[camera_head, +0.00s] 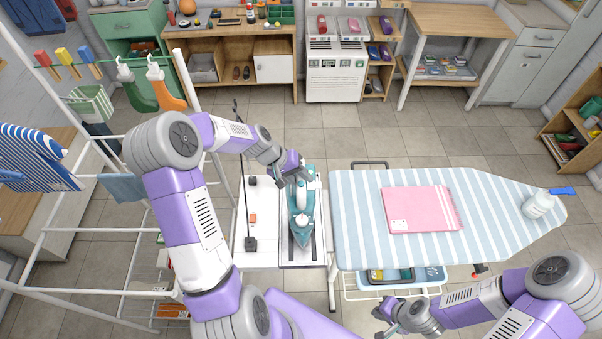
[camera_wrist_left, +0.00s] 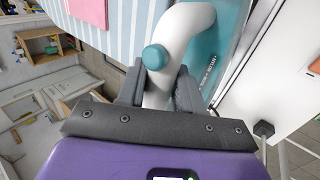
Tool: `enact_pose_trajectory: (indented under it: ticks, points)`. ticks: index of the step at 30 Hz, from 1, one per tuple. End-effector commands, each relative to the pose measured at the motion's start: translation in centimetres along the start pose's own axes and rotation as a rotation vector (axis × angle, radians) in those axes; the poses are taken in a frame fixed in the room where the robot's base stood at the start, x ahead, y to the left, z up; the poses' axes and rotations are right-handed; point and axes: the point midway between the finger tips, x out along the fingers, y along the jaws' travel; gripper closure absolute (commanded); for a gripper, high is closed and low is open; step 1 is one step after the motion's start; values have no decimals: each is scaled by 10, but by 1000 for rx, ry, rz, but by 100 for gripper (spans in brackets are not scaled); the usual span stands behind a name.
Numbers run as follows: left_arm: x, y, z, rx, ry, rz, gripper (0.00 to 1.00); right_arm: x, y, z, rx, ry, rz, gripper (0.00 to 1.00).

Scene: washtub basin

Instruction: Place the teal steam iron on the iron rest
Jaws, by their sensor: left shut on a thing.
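The teal steam iron (camera_head: 301,226) with a white handle is over the iron rest (camera_head: 315,256), a dark-edged panel on the right side of a white stand. I cannot tell whether its sole touches the rest. My left gripper (camera_head: 294,180) is shut on the iron's handle at its far end. In the left wrist view, the gripper's fingers (camera_wrist_left: 158,88) close on both sides of the white handle of the iron (camera_wrist_left: 224,45). My right gripper (camera_head: 384,322) is empty and looks open, low in front of the ironing board.
A drying rack (camera_head: 110,232) stands to the left. A cord (camera_head: 241,190) runs up from the stand.

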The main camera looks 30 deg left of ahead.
Motion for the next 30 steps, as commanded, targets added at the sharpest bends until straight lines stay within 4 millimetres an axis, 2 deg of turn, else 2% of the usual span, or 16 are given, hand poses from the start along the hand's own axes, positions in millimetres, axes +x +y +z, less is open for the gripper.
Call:
enact_pose_trajectory:
  ticks: [5, 13, 25, 26, 30]
  points:
    - [7, -3, -1, 3, 3, 3, 100, -1, 0, 0, 0, 1, 0, 100]
    - [32, -20, -1, 3, 2, 3, 100, -2, -1, 0, 0, 1, 0, 100]
    - [36, -23, -2, 4, 4, 3, 100, 2, 1, 0, 0, 1, 0, 100]
    - [37, -24, -1, 2, 2, 0, 62, 2, 1, 0, 0, 1, 0, 100]
    - [36, -24, -1, 2, 1, 0, 40, 1, 0, 0, 0, 1, 0, 100]
